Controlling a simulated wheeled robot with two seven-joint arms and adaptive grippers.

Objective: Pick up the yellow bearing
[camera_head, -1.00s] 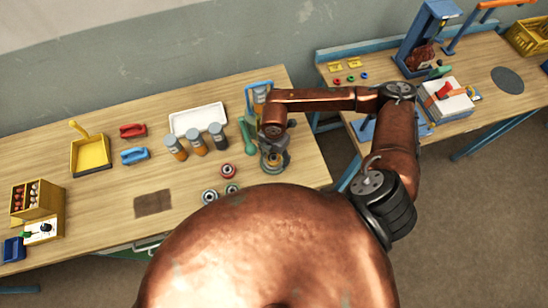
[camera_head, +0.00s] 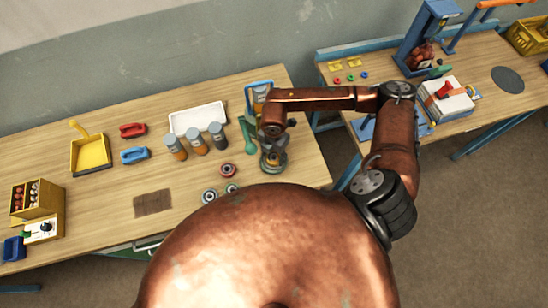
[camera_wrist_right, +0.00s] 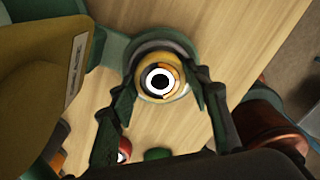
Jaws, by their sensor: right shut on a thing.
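In the right wrist view, the yellow bearing (camera_wrist_right: 160,82) has a yellow outer ring, a white ring and a dark centre. It sits between the two fingers of my right gripper (camera_wrist_right: 163,92), which is shut on it. The wood tabletop shows below and around it. In the head view my right gripper (camera_head: 272,158) is over the right end of the left workbench, and the bearing is too hidden there to make out. My left gripper is not in view.
A red bearing (camera_head: 227,170) and a grey-rimmed bearing (camera_head: 210,196) lie left of my right gripper. Several bottles (camera_head: 197,142) and a white tray (camera_head: 198,118) stand further left. A green tool (camera_head: 247,132) lies close behind.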

